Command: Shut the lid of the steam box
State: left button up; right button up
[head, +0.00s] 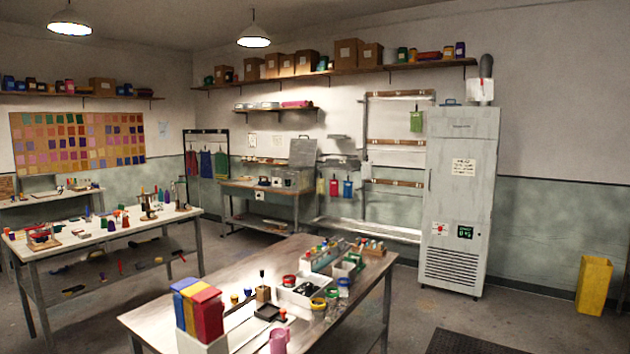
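What looks like the steam box (292,179) is a grey metal box on a side table against the back wall. A flat grey panel, apparently its lid (302,152), stands upright above the box's back edge, so the box looks open. The box is small and far off, and its inside cannot be made out. Neither of my grippers is in view.
A metal worktable (230,305) with bins and jars stands in the foreground, between me and the box. Another worktable (75,238) is at left. A tall grey cabinet (460,200) and yellow bin (594,284) are at right. Some floor between the tables is clear.

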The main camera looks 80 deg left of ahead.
aim_at(302, 152)
jog(key=u, duration=3.15)
jog(key=i+l+z, duration=0.8)
jog(key=i+z, duration=0.15)
jog(key=i, duration=0.4)
jog(key=i+z, duration=0.45)
jog(key=i, duration=3.15)
jog(key=i+u, duration=0.35)
jog(key=i, duration=0.15)
jog(key=i+u, duration=0.3)
jog(key=i, duration=0.25)
jog(key=i+l+u, duration=0.2)
jog(key=i+u, duration=0.15)
jog(key=i, duration=0.15)
jog(key=i+l+u, duration=0.3)
jog(key=i, duration=0.15)
jog(key=i+j+u, duration=0.2)
jog(key=i+u, duration=0.25)
jog(key=i+j+u, duration=0.1)
jog(key=i+u, duration=0.3)
jog(key=i+l+u, duration=0.15)
jog(key=i+u, duration=0.3)
jog(key=i+z, duration=0.2)
jog(key=i, duration=0.55)
jog(key=i+z, duration=0.2)
jog(key=i, duration=0.55)
jog(key=i+j+z, duration=0.15)
jog(key=i, duration=0.6)
